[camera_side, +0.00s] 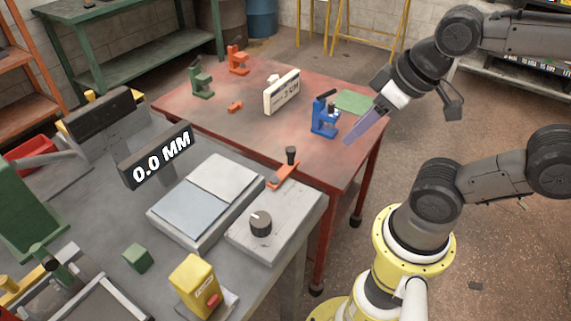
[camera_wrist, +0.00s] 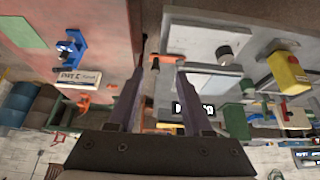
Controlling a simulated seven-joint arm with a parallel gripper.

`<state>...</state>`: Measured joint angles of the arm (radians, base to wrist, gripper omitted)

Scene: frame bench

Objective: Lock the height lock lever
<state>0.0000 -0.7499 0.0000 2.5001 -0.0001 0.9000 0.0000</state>
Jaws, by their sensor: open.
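The lever that looks like the height lock lever is an orange arm (camera_side: 283,175) with an upright black knob, at the back edge of the grey bench beside a dial plate. In the wrist view the orange lever (camera_wrist: 168,60) appears ahead, between the fingertips in the picture. My gripper (camera_side: 350,138) is open and empty, raised over the right end of the red table, apart from the lever. In the wrist view its two fingers (camera_wrist: 160,76) stand wide apart.
A black dial (camera_side: 261,223) sits in front of the lever, with a two-part flat plate (camera_side: 190,212) to its left. A blue device (camera_side: 324,118) stands on the red table (camera_side: 215,117) near my gripper. A yellow box (camera_side: 194,284) stands at the bench front.

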